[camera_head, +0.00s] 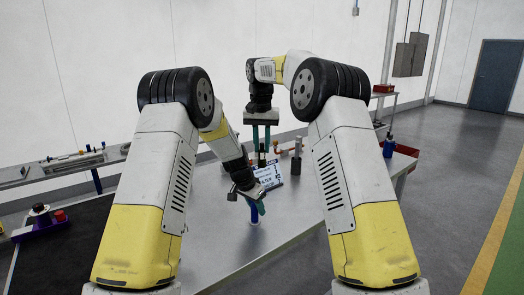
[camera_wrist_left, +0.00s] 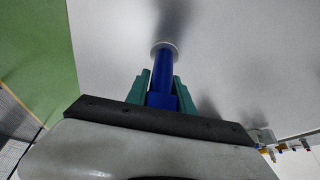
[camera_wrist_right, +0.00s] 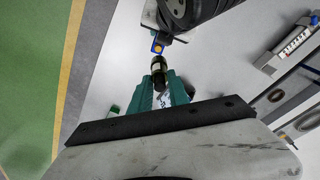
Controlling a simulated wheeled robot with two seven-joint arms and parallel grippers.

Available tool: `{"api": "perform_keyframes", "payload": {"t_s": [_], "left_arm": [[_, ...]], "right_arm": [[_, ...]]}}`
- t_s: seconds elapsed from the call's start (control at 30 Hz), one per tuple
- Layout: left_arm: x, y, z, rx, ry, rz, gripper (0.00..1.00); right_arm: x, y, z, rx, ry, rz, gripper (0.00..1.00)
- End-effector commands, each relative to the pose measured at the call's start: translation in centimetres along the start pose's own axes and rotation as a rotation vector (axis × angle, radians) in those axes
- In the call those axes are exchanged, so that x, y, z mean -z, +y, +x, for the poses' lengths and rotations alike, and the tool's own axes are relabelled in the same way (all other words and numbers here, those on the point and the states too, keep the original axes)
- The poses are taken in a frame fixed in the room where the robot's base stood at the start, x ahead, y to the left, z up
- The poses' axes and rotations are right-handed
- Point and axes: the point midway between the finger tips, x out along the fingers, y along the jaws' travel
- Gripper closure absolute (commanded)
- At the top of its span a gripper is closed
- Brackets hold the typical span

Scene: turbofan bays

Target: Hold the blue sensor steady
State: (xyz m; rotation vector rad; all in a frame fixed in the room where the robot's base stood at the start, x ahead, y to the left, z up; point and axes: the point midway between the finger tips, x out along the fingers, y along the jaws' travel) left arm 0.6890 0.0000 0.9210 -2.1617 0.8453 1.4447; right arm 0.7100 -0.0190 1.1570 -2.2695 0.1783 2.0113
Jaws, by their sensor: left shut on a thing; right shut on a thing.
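The blue sensor (camera_head: 254,214) is upright over the grey table, with a pale round end at its bottom. My left gripper (camera_head: 256,205) is shut on it from the side. In the left wrist view the blue sensor (camera_wrist_left: 161,74) sits between the teal fingers of my left gripper (camera_wrist_left: 162,88). I cannot tell if its pale end touches the table. The right wrist view shows this cylinder (camera_wrist_right: 158,72) at the fingertips of my right gripper (camera_wrist_right: 158,88).
A printed card (camera_head: 268,174) stands behind my left gripper. A grey post (camera_head: 297,158) and an orange piece (camera_head: 277,148) are close to the right gripper. A blue bottle (camera_head: 388,147) and a red tray (camera_head: 406,151) are at right. The table's front right is clear.

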Motion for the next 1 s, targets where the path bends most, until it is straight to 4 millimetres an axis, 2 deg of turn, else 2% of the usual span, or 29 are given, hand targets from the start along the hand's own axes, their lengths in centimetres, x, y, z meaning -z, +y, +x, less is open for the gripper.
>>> {"api": "perform_keyframes", "payload": {"t_s": [0.07, 0.1, 0.2, 0.23, 0.5, 0.63, 0.77, 1.0], "left_arm": [[0.0, 0.0, 0.0, 0.000, 0.000, 0.000, 1.00], [0.0, 0.0, 0.0, 0.000, 0.000, 0.000, 0.69], [0.0, 0.0, 0.0, 0.000, 0.000, 0.000, 0.50], [0.0, 0.0, 0.0, 0.000, 0.000, 0.000, 0.46], [0.0, 0.0, 0.0, 0.000, 0.000, 0.000, 0.46], [0.1, 0.0, -0.8, 0.001, 0.002, 0.000, 0.46], [0.1, -0.1, -2.9, 0.002, 0.005, -0.001, 0.46], [0.1, -0.1, -8.0, 0.002, 0.003, 0.000, 0.46]], "right_arm": [[0.0, 0.0, 0.0, 0.000, 0.000, 0.000, 1.00], [0.0, 0.0, 0.0, 0.000, 0.000, 0.000, 1.00], [0.0, 0.0, 0.0, 0.000, 0.000, 0.000, 1.00], [0.0, 0.0, 0.0, 0.000, 0.000, 0.000, 1.00], [0.0, 0.0, 0.0, 0.000, 0.000, 0.000, 1.00], [0.0, 0.0, 0.0, 0.000, 0.000, 0.000, 1.00], [0.0, 0.0, 0.0, 0.000, 0.000, 0.000, 1.00], [0.0, 0.0, 0.0, 0.000, 0.000, 0.000, 1.00]]}}
